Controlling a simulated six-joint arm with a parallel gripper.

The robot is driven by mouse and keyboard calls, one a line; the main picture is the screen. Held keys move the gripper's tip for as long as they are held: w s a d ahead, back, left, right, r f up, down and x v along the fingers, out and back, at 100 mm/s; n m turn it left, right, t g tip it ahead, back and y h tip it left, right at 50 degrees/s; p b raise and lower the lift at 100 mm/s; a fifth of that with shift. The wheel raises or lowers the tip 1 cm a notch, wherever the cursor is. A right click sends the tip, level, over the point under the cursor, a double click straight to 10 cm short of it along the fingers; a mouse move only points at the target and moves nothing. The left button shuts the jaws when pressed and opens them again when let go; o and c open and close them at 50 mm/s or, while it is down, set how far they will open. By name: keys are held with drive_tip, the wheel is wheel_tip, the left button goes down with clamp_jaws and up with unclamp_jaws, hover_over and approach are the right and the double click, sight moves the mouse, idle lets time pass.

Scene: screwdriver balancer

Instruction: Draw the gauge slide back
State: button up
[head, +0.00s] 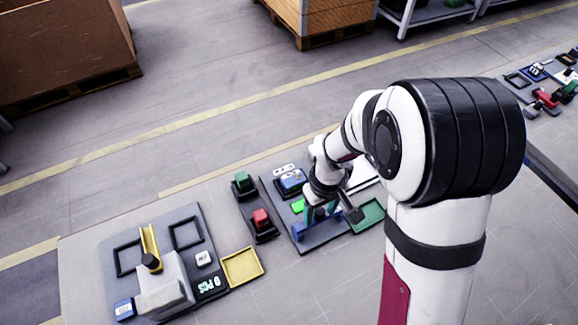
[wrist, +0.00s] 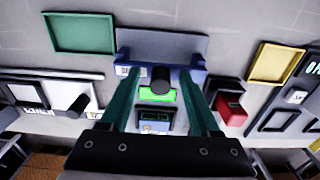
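A station plate (head: 325,232) stands below my arm in the head view. In the wrist view its grey-blue slide piece (wrist: 190,48) spans the far side, with a black round knob (wrist: 162,78) in front of a lit green panel (wrist: 150,96). I take this to be the gauge slide. The lit green panel also shows in the head view (head: 298,206). My gripper (wrist: 156,82) is open, its two teal fingers on either side of the knob with gaps visible; contact and height are unclear. In the head view my gripper (head: 319,216) partly hides the slide.
A green tray (head: 367,216) lies right of the station and a yellow tray (head: 242,267) left. A holder with a red block (head: 262,218) and a green block (head: 243,181) stands close by. In the wrist view a white panel with a black cylinder (wrist: 77,104) is at left.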

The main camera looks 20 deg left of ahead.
drive_tip(key=shift+s+d+f, duration=0.3)
drive_tip(key=shift+d+f, duration=0.1)
drive_tip(key=shift+f, duration=0.05)
drive_tip(key=shift+a+r, duration=0.2)
drive_tip(key=shift+r, duration=3.35)
